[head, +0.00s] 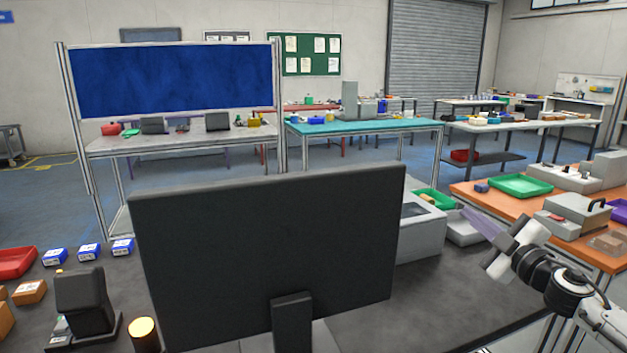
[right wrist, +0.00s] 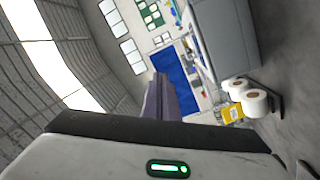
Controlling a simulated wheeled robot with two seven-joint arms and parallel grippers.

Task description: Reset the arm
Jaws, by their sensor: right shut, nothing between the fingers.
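My right arm comes in from the lower right in the head view. Its gripper (head: 474,220) is shut and empty, raised near the right end of the dark counter (head: 440,290) and pointing left and away. In the right wrist view the shut fingers (right wrist: 158,98) show side by side with nothing between them. My left gripper is not in view.
A large dark monitor (head: 265,250) stands centre, with a grey machine (head: 421,226) behind its right edge. At left are a black device (head: 83,301), blue-white boxes (head: 88,251) and a red tray (head: 14,262). An orange table (head: 485,201) stands right. White rolls (right wrist: 256,103) show in the wrist view.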

